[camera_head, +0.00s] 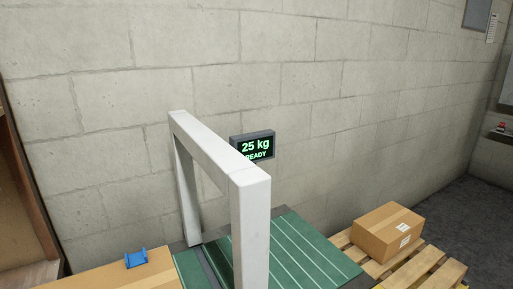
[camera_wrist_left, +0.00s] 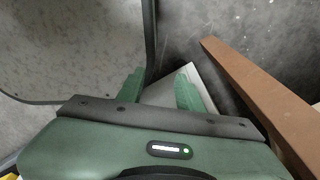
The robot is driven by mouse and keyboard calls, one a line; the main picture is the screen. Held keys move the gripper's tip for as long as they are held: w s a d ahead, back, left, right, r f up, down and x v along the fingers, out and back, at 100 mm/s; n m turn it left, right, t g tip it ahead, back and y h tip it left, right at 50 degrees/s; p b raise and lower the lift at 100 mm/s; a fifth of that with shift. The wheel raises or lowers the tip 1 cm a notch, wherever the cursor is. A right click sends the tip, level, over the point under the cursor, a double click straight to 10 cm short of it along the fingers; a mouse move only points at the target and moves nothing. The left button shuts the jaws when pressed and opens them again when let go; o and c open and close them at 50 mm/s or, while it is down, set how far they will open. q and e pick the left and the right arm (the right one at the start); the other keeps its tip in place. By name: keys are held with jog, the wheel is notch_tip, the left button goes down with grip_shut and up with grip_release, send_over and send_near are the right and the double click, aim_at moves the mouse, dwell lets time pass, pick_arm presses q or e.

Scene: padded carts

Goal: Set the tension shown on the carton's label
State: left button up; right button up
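A white arch (camera_head: 251,199) stands over a green striped table (camera_head: 306,250). A small dark display (camera_head: 254,146) beside the arch reads "25 kg" and "READY" in green; the arch hides a little of its lower left. A brown carton (camera_head: 110,282) lies at the bottom left, cut off by the frame; no label shows on it. Another carton (camera_head: 377,228) on the right has white labels too small to read. My left gripper (camera_wrist_left: 158,88) shows in the left wrist view, its green fingers apart with nothing gripped. My right gripper is in neither view.
A blue item (camera_head: 136,259) sits on the left carton. The right carton stands on a wooden pallet (camera_head: 426,268). A block wall (camera_head: 340,110) closes off the back. In the left wrist view, a brown beam (camera_wrist_left: 255,90) runs close on the right and a grey panel (camera_wrist_left: 75,45) lies left.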

pick_arm(q)
jog(key=shift+s, duration=0.35)
jog(key=c, duration=0.7)
jog(key=shift+a, duration=0.15)
grip_shut()
jog(key=shift+w+a, duration=0.1)
dwell(0.3)
